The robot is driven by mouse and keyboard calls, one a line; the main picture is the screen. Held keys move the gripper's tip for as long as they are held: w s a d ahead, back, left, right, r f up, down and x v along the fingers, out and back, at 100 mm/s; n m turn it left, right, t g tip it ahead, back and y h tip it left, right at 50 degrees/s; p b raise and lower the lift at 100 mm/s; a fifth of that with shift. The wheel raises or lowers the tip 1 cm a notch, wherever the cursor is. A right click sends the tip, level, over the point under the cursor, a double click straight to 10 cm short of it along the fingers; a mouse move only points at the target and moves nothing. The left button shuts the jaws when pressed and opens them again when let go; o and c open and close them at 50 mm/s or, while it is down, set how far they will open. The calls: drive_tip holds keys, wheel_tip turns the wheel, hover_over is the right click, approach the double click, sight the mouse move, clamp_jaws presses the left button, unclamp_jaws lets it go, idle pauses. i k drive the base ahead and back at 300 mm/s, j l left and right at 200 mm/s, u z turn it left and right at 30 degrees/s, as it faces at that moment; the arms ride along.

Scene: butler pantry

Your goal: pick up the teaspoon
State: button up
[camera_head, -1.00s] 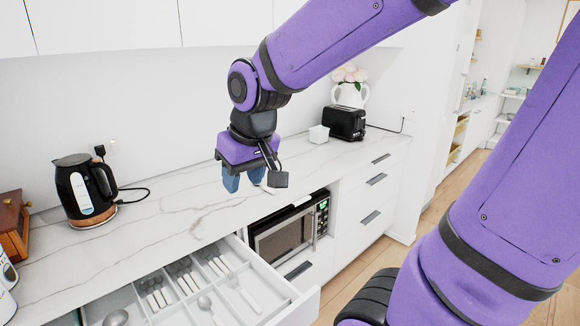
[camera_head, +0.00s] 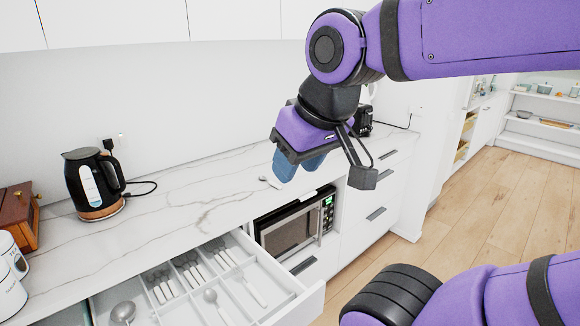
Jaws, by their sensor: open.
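A small pale spoon-like item (camera_head: 270,182) lies on the marble counter, just left of and below my gripper in the picture; it looks like the teaspoon, but is small.
A black kettle (camera_head: 93,183) stands at left, near a wooden box (camera_head: 19,217) and white canisters (camera_head: 8,275). A microwave (camera_head: 290,230) sits under the counter beside the drawer. The counter between kettle and spoon is clear.

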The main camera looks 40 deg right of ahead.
sight(263, 178)
drive_tip(key=l+u, duration=0.15)
drive_tip(key=l, duration=0.5)
drive_tip(key=k+l+u, duration=0.1)
drive_tip(key=l, duration=0.5)
drive_tip(key=k+l+u, duration=0.15)
drive_tip(key=l, duration=0.5)
drive_tip(key=i+l+u, duration=0.15)
drive_tip(key=l, duration=0.45)
drive_tip(key=i+l+u, duration=0.2)
drive_tip(key=l, duration=0.4)
drive_tip(key=i+l+u, duration=0.15)
drive_tip(key=l, duration=0.45)
drive_tip(key=l+u, duration=0.15)
drive_tip(key=l, duration=0.45)
drive_tip(key=i+l, duration=0.1)
drive_tip(key=l, duration=0.3)
drive_tip(key=i+u, duration=0.05)
